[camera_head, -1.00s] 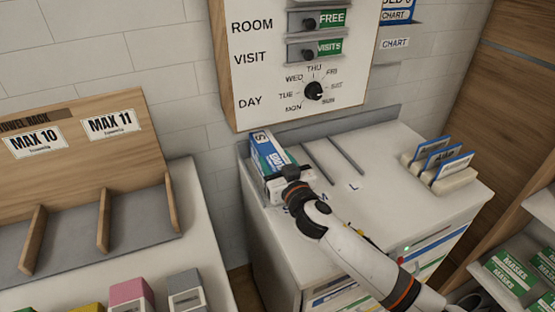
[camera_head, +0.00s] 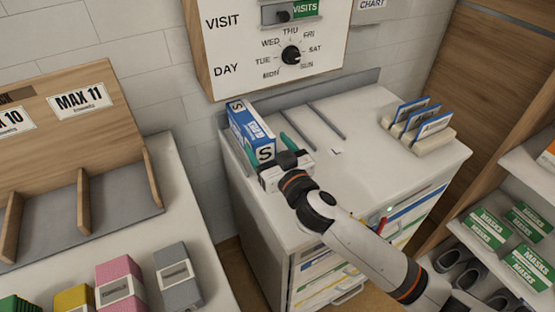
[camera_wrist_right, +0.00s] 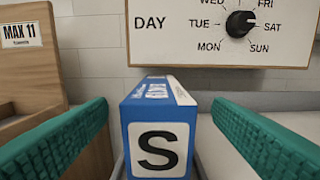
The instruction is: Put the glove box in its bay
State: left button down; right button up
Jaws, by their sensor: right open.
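The glove box (camera_head: 250,131) is blue and white with a black S on its near end. It lies on the cabinet top in the leftmost bay, left of the first grey divider (camera_head: 299,127), lengthwise along the bay. My right gripper (camera_wrist_right: 160,108) is open, with its teal fingers on either side of the box's near end in the right wrist view. In the head view my right gripper hides the front of the bay and any letter there. My left gripper is not in view.
A second divider (camera_head: 327,121) and an L mark (camera_head: 336,152) lie to the right on the clear cabinet top (camera_head: 370,130). Chart cards (camera_head: 420,120) stand at the right. A wooden rack (camera_head: 90,150) and coloured boxes are at the left; mask boxes (camera_head: 487,229) fill right shelves.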

jog(key=v, duration=0.4)
jog(key=shift+s+d, duration=0.1)
jog(key=shift+s, duration=0.2)
